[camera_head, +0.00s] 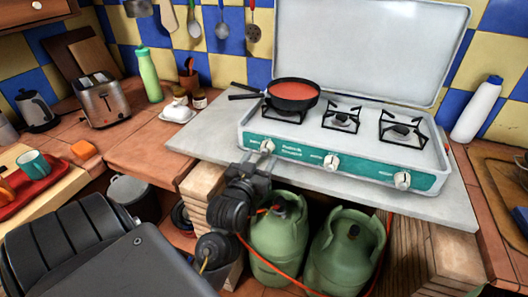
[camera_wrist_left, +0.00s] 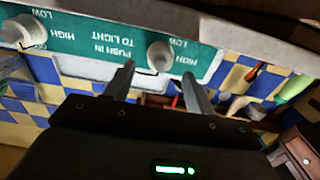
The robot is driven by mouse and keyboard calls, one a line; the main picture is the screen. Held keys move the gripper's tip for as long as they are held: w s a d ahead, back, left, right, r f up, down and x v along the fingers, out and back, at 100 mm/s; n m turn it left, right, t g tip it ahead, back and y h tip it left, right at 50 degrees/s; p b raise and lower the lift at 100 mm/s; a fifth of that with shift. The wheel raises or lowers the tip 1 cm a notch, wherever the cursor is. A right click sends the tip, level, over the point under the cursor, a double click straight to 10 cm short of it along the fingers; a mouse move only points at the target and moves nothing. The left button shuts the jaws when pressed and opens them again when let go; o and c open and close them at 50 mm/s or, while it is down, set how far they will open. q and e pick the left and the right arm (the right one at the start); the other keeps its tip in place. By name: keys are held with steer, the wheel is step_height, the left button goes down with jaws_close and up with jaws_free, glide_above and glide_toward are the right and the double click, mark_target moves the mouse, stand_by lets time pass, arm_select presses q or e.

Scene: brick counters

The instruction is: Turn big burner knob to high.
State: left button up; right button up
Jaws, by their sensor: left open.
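The white camping stove (camera_head: 345,120) has a teal front panel with three pale knobs: a left knob (camera_head: 267,146), a middle knob (camera_head: 331,162) and a right knob (camera_head: 402,180). I cannot read which one is the big burner's. My left gripper (camera_head: 260,164) is just in front of and below the left knob. In the left wrist view the picture is upside down. There the gripper (camera_wrist_left: 158,70) is open and empty, with the left knob (camera_wrist_left: 160,55) beyond its fingertips and between them. Contact is not clear. Another knob (camera_wrist_left: 22,32) shows at the left. My right gripper is not seen.
A black pan (camera_head: 293,95) with red contents sits on the left burner. Green gas cylinders (camera_head: 278,235) and a red hose stand below the counter, close to my left arm. The grey counter slab (camera_head: 215,140) left of the stove is mostly bare.

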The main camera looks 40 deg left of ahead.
mark_target(264, 152)
arm_select(q)
steer(key=x, duration=0.2)
steer(key=shift+w+a, duration=0.15)
steer(key=shift+w, duration=0.15)
steer(key=shift+w+a, duration=0.2)
steer(key=shift+w, duration=0.4)
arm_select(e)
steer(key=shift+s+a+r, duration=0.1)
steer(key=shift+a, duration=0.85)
arm_select(q)
steer(key=shift+c, duration=0.4)
